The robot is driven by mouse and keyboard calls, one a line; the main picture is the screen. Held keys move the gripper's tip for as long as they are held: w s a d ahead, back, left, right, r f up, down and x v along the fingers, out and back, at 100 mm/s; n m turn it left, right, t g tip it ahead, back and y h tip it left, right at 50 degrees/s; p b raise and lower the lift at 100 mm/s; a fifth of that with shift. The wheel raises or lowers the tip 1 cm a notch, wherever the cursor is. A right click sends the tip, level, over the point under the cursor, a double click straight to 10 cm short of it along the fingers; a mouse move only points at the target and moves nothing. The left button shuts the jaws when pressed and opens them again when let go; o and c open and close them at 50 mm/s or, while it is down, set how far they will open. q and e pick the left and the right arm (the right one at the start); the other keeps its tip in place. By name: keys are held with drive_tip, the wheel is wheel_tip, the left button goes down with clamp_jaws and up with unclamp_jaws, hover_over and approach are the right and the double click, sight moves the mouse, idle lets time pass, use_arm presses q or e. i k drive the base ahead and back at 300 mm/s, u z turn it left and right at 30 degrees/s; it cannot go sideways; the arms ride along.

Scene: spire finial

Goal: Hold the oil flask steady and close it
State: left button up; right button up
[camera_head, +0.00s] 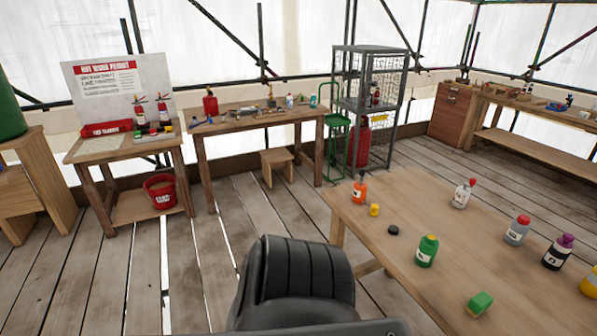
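Several small bottles stand upright on the wooden table (400,270) at right. They are an orange bottle (359,191), a green bottle (427,251), a white bottle with a red cap (461,196), a grey bottle with a red cap (516,233), a dark bottle with a purple cap (556,256) and a yellow bottle (591,286) cut by the right edge. A loose yellow cap (374,210) and a loose black cap (393,230) lie near the table's left edge. I cannot tell which bottle is the oil flask. Neither gripper is in view.
A green block (479,303) lies near the table's front. A tool-covered workbench (235,122), a wooden stool (277,158), a wire cage (385,80) and a red bucket (160,191) stand farther back. The plank floor between is largely clear. The table's middle has free room.

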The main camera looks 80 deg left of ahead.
sight(428, 245)
drive_tip(key=u, duration=1.3)
drive_tip(key=k, duration=0.3)
drive_tip(key=u, duration=0.3)
drive_tip(key=i, duration=0.45)
drive_tip(key=u, duration=0.05)
